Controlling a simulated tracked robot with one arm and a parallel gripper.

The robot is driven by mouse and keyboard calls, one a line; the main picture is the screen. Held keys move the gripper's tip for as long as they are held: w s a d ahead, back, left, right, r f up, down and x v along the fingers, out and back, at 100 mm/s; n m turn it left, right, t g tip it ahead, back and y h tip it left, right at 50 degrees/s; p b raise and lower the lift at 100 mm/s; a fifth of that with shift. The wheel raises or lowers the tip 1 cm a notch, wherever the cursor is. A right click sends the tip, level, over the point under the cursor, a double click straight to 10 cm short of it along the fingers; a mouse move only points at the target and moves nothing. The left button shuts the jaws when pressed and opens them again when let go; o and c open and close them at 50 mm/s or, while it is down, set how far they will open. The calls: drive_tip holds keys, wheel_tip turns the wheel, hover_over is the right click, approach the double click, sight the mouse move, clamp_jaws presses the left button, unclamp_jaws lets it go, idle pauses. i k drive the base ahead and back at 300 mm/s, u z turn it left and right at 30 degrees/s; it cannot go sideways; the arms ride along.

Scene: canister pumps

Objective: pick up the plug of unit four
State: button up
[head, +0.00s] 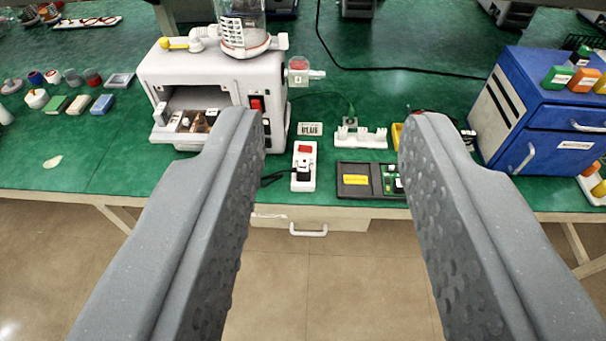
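A white pump unit (210,75) with a clear canister (242,25) on top stands on the green bench, left of centre. A small tag that seems to read 4 is on the fitting (300,74) at its right side. A black plug (303,169) sits on a white socket strip with a red switch (304,150) near the front edge; a dark cord runs from it toward the unit, partly hidden by my left finger. My gripper (330,125) is open and empty, its two grey fingers wide apart in the foreground, with the strip showing between them.
Right of the strip lie a dark tray (355,181) and a white rack (361,138). A blue drawer cabinet (550,115) stands at the right. Small blocks and jars (70,103) are at the left. The bench front has a drawer handle (308,232); open floor lies before it.

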sight(302, 172)
drive_tip(key=k, duration=0.6)
drive_tip(key=z, duration=0.6)
drive_tip(key=i, duration=1.85)
drive_tip(key=u, duration=0.65)
